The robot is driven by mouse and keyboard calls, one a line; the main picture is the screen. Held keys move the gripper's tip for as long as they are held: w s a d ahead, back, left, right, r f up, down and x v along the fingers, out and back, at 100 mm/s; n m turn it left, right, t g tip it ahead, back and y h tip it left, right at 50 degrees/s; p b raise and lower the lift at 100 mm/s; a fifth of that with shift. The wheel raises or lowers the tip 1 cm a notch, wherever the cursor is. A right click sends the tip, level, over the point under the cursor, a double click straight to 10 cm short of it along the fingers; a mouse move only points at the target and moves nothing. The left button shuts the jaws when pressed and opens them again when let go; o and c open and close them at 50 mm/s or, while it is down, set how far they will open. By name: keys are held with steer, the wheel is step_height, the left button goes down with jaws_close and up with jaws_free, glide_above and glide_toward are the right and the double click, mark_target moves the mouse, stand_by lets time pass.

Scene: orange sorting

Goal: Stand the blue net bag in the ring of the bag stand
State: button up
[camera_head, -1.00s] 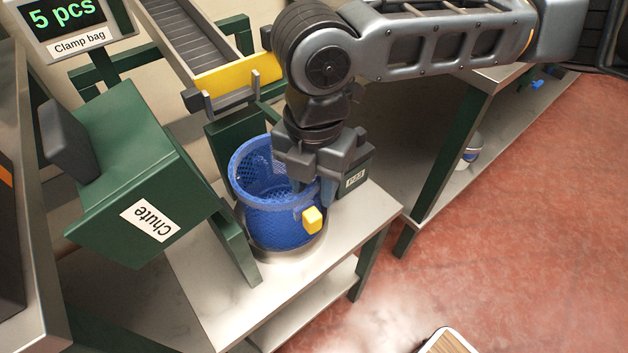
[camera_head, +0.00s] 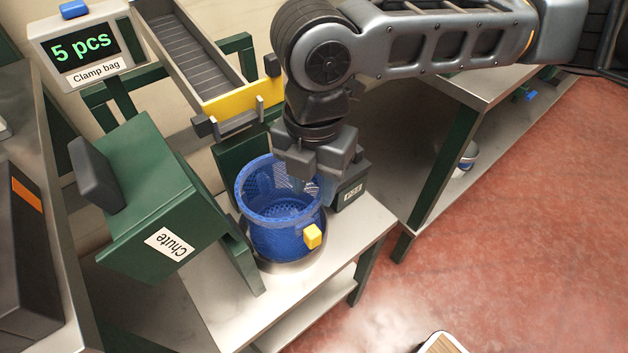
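The blue net bag (camera_head: 283,232) stands upright and open-mouthed on the metal table, with a yellow tab on its front right side. Its bottom sits within a low round metal ring, the bag stand (camera_head: 290,266). My gripper (camera_head: 312,178) points down over the back right part of the bag's rim. Its fingers are small and partly lost against the blue mesh, so I cannot tell whether they are apart or touch the rim. The bag looks empty inside.
A green chute box (camera_head: 155,205) stands left of the bag. A conveyor with a yellow end plate (camera_head: 243,100) is behind it. A display (camera_head: 85,48) reads "5 pcs, Clamp bag". A dark box with a label (camera_head: 350,190) stands close right of the bag.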

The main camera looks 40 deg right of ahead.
step_height(320, 180, up, 4)
steer(key=p, duration=0.3)
steer(key=shift+r, duration=0.1)
stand_by(0.6)
